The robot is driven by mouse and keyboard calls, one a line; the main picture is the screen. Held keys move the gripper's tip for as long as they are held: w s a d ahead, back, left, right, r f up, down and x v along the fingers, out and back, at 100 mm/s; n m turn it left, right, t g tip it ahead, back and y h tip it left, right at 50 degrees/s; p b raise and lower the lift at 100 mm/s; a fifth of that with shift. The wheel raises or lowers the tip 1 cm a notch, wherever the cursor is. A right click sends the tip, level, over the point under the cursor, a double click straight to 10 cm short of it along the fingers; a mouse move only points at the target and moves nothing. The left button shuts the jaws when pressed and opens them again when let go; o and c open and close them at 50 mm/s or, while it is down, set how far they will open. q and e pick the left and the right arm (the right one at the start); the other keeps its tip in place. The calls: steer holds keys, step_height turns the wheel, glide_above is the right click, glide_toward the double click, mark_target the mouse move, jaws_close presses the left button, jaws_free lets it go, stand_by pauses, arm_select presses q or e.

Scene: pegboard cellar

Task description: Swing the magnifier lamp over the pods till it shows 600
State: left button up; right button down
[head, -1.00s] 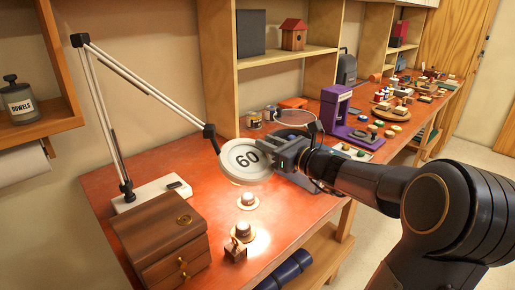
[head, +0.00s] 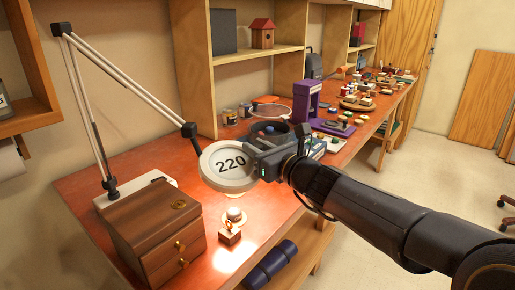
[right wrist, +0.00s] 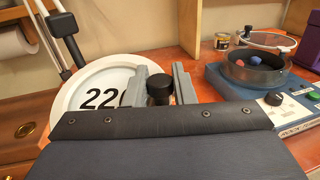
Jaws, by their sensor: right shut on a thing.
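The magnifier lamp's round white head (head: 206,176) shows 220 and hangs low over the red-brown bench. Its jointed white arm (head: 124,77) rises from a base at the back left. My right gripper (head: 260,166) is shut on a dark knob (right wrist: 159,88) at the head's right side. In the right wrist view the head (right wrist: 70,92) is partly hidden behind my gripper. A rounded pod (head: 234,213) on a pale disc sits just below the head, beside a small block with a ring on top (head: 229,237). My left gripper is out of view.
A wooden drawer box (head: 150,228) stands at the front left. A blue machine with a clear bowl (right wrist: 250,92) is right of the head. A purple stand (head: 306,102) and several small items fill the bench farther right. A dark blue roll (head: 271,264) lies below.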

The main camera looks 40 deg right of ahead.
steer(key=c, duration=1.3)
jaws_free()
steer(key=shift+o, duration=0.2)
steer(key=shift+s, duration=0.1)
steer(key=s+p, duration=0.1)
steer(key=s, duration=0.6)
steer(key=shift+s, duration=0.3)
steer(key=shift+a, duration=0.1)
steer(key=s+a+f+n+g+y+p, duration=0.2)
steer(key=a+n+g+y, duration=0.15)
steer(key=a+n, duration=0.5)
steer(key=s+a+f+n+g+y+p, duration=0.15)
steer(key=a+n+y, duration=0.25)
steer(key=a+n, duration=0.4)
steer(key=s+a+f+n+g+h+p, duration=0.2)
steer(key=s+f+n+g, duration=0.5)
steer(key=n, duration=1.1)
steer(key=s+f+h+p, duration=0.1)
steer(key=s+p, duration=0.1)
steer(key=shift+s+a, duration=0.15)
steer(key=shift+s, duration=0.15)
